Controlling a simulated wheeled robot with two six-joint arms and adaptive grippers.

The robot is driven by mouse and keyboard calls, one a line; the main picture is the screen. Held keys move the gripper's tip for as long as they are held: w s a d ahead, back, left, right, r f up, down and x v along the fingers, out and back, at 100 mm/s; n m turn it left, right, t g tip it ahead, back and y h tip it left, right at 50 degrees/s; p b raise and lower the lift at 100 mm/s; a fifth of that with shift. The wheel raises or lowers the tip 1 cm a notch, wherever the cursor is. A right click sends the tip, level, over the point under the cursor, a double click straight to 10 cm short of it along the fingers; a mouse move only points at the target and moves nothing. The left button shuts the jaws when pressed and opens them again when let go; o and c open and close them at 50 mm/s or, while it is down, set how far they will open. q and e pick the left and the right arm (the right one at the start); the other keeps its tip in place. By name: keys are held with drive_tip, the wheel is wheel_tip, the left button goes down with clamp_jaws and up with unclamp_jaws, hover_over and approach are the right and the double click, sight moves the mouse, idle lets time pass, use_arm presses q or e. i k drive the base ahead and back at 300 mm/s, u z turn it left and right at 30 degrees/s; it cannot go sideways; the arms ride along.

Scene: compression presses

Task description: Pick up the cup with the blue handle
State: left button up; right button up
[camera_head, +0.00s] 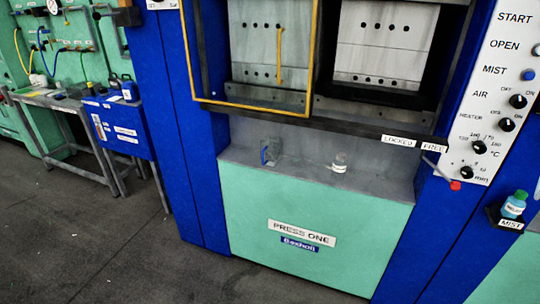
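A small clear cup with a blue handle (265,155) stands on the grey ledge of the press, left of the ledge's middle. The handle is on its left side. Neither of my grippers shows in the head view.
A small clear container with a white label (340,163) stands on the same ledge (300,178), right of the cup. The press opening has a yellow-framed guard (314,50) above. A control panel (490,100), a red-tipped lever (455,185) and a mist bottle (514,205) are at right. Floor is clear at lower left.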

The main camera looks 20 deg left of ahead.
sight(270, 145)
drive_tip(key=u, duration=0.25)
drive_tip(key=k, duration=0.45)
drive_tip(key=u, duration=0.9)
drive_tip(key=i, duration=1.1)
drive_tip(key=z, duration=1.2)
drive_tip(key=i, duration=0.6)
drive_tip(key=z, duration=0.6)
